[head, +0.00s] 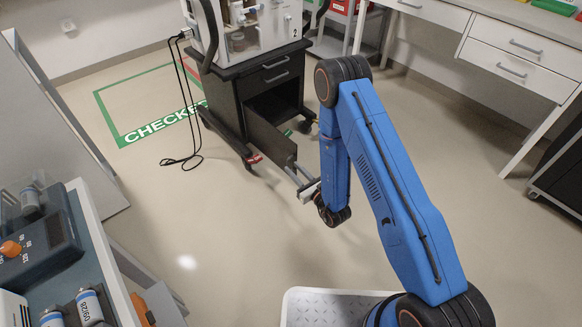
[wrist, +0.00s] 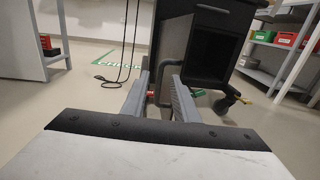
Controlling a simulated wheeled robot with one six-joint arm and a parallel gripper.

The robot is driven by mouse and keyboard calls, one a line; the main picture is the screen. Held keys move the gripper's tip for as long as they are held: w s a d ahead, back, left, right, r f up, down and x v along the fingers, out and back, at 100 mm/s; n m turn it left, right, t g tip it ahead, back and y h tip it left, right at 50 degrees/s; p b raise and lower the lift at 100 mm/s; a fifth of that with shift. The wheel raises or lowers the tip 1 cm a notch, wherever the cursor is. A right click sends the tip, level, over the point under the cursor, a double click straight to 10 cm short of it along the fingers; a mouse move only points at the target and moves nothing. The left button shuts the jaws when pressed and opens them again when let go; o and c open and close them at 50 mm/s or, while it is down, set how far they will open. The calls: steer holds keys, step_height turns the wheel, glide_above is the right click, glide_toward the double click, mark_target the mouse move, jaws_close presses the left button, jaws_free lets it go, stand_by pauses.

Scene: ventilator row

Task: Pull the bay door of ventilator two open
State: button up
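Ventilator two (head: 245,30), marked 2, stands on a black cart (head: 225,105). The bay door (head: 266,136) under the drawer is swung well out toward me, and the dark bay (head: 278,103) shows behind it. My gripper (head: 292,170) is at the door's free edge, with its fingers apart. In the wrist view the door (wrist: 174,52) is seen nearly edge-on. A grey bar handle (wrist: 157,84) on it shows in the gap between my fingers (wrist: 161,76). I see no clear grip on it; whether a finger touches it I cannot tell.
A green floor marking (head: 135,132) lies left of the cart, with a black cable (head: 188,155) hanging to the floor. A bench with drawers (head: 520,45) is at right, and a counter with devices (head: 40,250) at front left. The floor between is clear.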

steer(key=shift+v, duration=2.15)
